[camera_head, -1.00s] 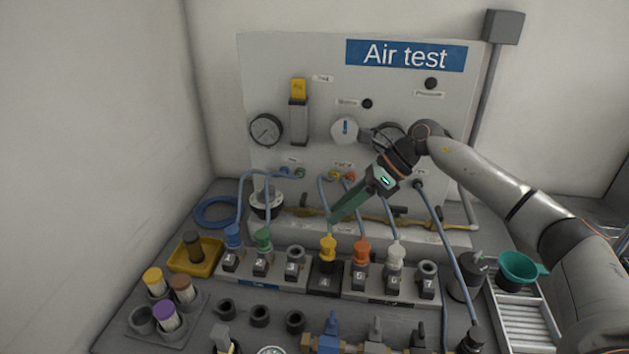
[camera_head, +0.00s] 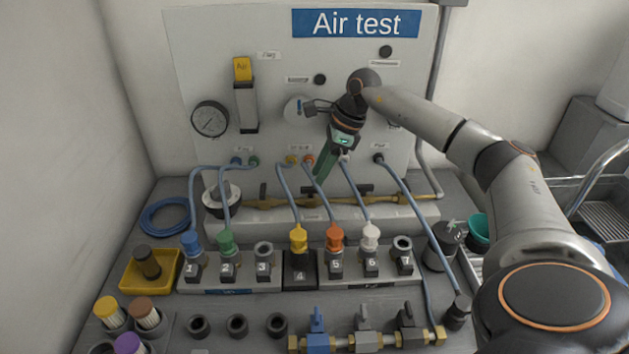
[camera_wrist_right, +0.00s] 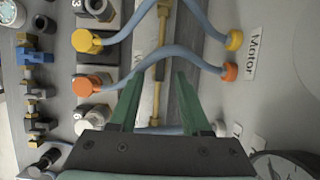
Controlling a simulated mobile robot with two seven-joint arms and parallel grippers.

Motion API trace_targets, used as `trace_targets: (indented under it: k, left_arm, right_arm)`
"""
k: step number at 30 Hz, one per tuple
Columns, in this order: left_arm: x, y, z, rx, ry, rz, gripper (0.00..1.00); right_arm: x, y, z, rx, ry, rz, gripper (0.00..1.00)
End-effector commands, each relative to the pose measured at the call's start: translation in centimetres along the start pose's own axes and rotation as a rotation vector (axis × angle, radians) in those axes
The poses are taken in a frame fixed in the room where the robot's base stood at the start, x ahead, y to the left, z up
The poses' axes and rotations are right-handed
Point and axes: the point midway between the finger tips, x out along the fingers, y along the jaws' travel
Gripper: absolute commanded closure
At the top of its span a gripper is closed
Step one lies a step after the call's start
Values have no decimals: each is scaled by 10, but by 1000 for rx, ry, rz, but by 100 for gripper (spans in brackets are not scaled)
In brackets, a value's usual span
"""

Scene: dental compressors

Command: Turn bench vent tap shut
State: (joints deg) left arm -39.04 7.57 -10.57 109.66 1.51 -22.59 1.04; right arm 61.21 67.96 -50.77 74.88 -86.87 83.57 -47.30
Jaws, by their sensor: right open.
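Three taps with blue (camera_head: 317,320), grey (camera_head: 362,322) and black (camera_head: 406,320) handles sit on a brass-ended row at the bench's front. A brass pipe (camera_head: 268,203) with small dark handles runs along the back, below the panel. I cannot read which tap is the bench vent. My right gripper (camera_head: 320,175) points down in front of the panel, near the pipe. In the right wrist view its green fingers (camera_wrist_right: 158,100) are apart and empty, with the brass pipe (camera_wrist_right: 158,75) and a blue hose showing between them. My left gripper is not in view.
Numbered sockets with blue, green, yellow (camera_head: 298,240), orange (camera_head: 335,240) and white plugs stand in front of the pipe. Blue hoses (camera_head: 317,187) rise to the panel (camera_head: 200,70) close to my gripper. A yellow tray (camera_head: 130,275) and capped jars are at left.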

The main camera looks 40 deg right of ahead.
Motion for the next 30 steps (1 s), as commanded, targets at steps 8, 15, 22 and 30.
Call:
trace_targets:
  k: [8, 15, 22, 30]
  left_arm:
    - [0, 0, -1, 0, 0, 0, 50]
    - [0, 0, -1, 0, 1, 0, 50]
    - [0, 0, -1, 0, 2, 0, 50]
    - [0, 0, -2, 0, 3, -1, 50]
  right_arm:
    - [28, 0, 0, 1, 0, 1, 52]
    - [30, 0, 0, 1, 0, 0, 52]
    - [30, 0, 0, 0, 0, 0, 72]
    - [30, 0, 0, 0, 0, 0, 100]
